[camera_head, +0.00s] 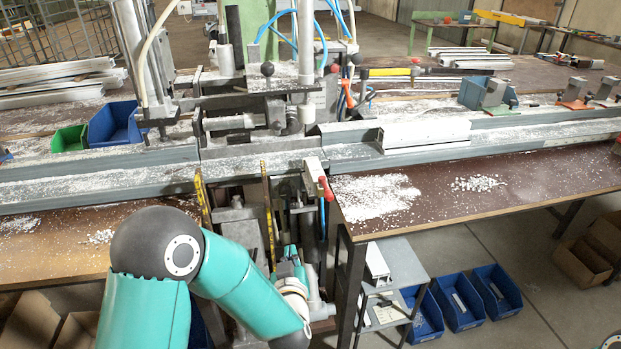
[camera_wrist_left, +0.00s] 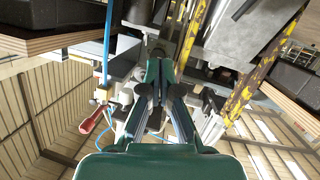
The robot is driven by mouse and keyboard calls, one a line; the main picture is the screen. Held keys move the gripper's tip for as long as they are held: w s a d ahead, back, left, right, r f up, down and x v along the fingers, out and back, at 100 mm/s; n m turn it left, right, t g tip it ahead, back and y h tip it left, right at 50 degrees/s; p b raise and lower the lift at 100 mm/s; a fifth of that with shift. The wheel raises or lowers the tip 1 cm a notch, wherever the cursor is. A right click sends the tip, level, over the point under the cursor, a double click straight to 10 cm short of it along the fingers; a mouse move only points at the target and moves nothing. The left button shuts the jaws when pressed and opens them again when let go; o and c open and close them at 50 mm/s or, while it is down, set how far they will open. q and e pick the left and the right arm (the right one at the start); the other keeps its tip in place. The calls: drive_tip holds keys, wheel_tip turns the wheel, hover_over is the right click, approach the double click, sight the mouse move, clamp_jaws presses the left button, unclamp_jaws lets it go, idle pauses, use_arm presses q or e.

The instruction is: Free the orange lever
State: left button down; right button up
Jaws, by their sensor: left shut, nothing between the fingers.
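An orange lever (camera_head: 347,92) stands upright among the blue hoses at the clamp machine, right of its centre; its lower end is partly hidden. My left gripper (camera_head: 291,262) is low in front of the machine, below the profile rail and well away from that lever. In the left wrist view its fingers (camera_wrist_left: 157,95) are shut with nothing between them. A lever with a red handle (camera_head: 326,188) sits on the machine's front, above and right of the gripper. A red handle also shows in the left wrist view (camera_wrist_left: 91,121), apart from the fingers. My right gripper is out of view.
Yellow-marked bars (camera_head: 269,213) hang close left of my left gripper. The grey profile rail (camera_head: 100,180) crosses above it. A brown table (camera_head: 480,200) with white chips lies right. Blue bins (camera_head: 460,302) stand on the floor beside a small shelf (camera_head: 403,262).

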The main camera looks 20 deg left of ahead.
use_arm(q)
drive_tip(key=s+d+f+m+g+h, duration=0.1)
drive_tip(key=s+f+g+h, duration=0.3)
drive_tip(key=f, duration=0.6)
drive_tip(key=s+d+f+m+g+h, duration=0.1)
drive_tip(key=s+f+g, duration=0.2)
drive_tip(key=s+f, duration=0.45)
drive_tip(key=s+d+f+m+g+h, duration=0.1)
drive_tip(key=s+d+f+g+h, duration=0.1)
drive_tip(key=s, duration=0.5)
drive_tip(key=s+d+f+m+g+h, duration=0.1)
drive_tip(key=s+d+f+g+h, duration=0.1)
drive_tip(key=s+f+g, duration=0.3)
drive_tip(key=s+d+f, duration=0.1)
drive_tip(key=s, duration=0.2)
drive_tip(key=shift+s+d, duration=0.15)
drive_tip(key=shift+d, duration=0.25)
